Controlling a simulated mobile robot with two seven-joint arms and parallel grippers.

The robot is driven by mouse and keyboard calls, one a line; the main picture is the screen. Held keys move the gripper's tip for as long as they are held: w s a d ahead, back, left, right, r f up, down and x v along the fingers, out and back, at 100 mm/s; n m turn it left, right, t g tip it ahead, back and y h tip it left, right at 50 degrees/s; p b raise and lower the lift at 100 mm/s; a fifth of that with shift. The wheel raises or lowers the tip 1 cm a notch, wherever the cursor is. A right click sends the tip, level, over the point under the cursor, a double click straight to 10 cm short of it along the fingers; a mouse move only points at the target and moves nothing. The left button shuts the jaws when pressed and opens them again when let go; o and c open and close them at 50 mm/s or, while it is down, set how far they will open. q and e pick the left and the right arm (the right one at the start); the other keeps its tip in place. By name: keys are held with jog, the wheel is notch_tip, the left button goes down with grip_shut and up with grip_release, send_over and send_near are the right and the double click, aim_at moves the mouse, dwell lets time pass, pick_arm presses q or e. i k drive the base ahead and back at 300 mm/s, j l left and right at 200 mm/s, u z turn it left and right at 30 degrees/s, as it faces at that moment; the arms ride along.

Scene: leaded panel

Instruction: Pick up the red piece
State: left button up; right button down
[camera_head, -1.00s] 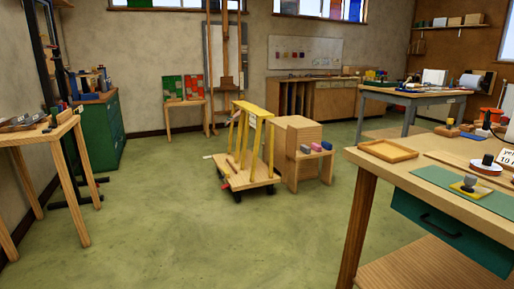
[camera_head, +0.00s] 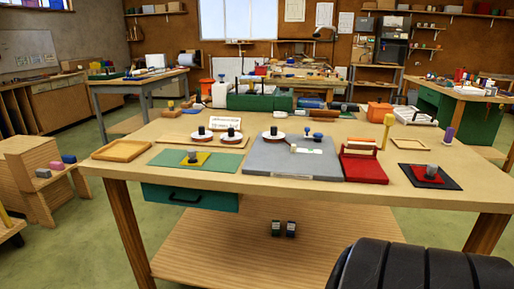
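A red piece (camera_head: 428,173), flat and square with a grey knob standing on it, lies on a dark mat (camera_head: 408,171) at the right end of the wooden worktable (camera_head: 322,184). A yellow piece (camera_head: 185,161) with a similar grey knob lies on a green mat (camera_head: 160,159) at the left end. Neither of my grippers shows in the view. A dark ribbed shape, which looks like part of my own body, fills the bottom right corner.
A grey board (camera_head: 262,157) and a red tray-like thing (camera_head: 362,166) lie between the two mats. An empty wooden tray (camera_head: 122,151) is at the left. A yellow post (camera_head: 387,131) and a purple cylinder (camera_head: 448,136) stand behind the red piece.

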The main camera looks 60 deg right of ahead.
aim_at(429, 175)
jog(key=z, duration=3.1)
jog(key=i+l+u, duration=0.2)
jog(key=i, duration=0.15)
